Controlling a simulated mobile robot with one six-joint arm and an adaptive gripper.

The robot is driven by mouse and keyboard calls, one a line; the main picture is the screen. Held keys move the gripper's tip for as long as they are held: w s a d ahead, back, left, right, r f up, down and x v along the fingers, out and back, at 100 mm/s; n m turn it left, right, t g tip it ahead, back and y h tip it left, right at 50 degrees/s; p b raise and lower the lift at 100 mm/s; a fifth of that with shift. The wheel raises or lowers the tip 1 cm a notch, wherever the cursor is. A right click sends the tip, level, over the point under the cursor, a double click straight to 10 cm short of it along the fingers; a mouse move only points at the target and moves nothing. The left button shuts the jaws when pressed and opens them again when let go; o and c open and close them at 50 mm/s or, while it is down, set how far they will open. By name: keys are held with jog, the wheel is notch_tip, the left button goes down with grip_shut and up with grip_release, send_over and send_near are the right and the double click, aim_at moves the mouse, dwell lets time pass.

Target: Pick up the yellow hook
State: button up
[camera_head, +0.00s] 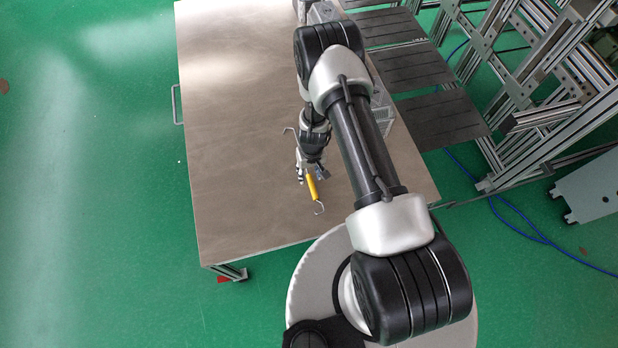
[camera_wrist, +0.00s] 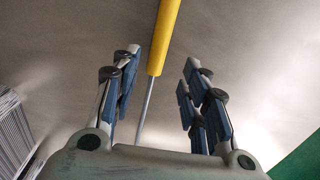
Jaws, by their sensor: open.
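The yellow hook (camera_head: 312,188) lies on the metal table, its bent metal end toward the table's near edge. In the wrist view its yellow handle (camera_wrist: 165,38) comes in from the top and its thin metal rod runs down between my fingers. My gripper (camera_head: 310,174) is over the hook, partly covering it. In the wrist view my gripper (camera_wrist: 161,70) is open, with fingers on both sides of the hook and gaps visible between them. The rod's lower end is hidden behind the gripper body.
The brown metal table (camera_head: 235,120) is bare to the left of my arm. A wire basket (camera_head: 383,118) is partly hidden behind my arm on the right. A bent thin metal piece (camera_head: 290,130) shows beside my wrist. Dark panels (camera_head: 440,118) and metal frames stand right of the table.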

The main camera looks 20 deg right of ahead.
aim_at(310, 178)
notch_tip(310, 178, down, 4)
jog(key=shift+w+d+f+b, duration=0.1)
jog(key=shift+d+b, duration=0.05)
jog(key=shift+b, duration=0.55)
grip_shut()
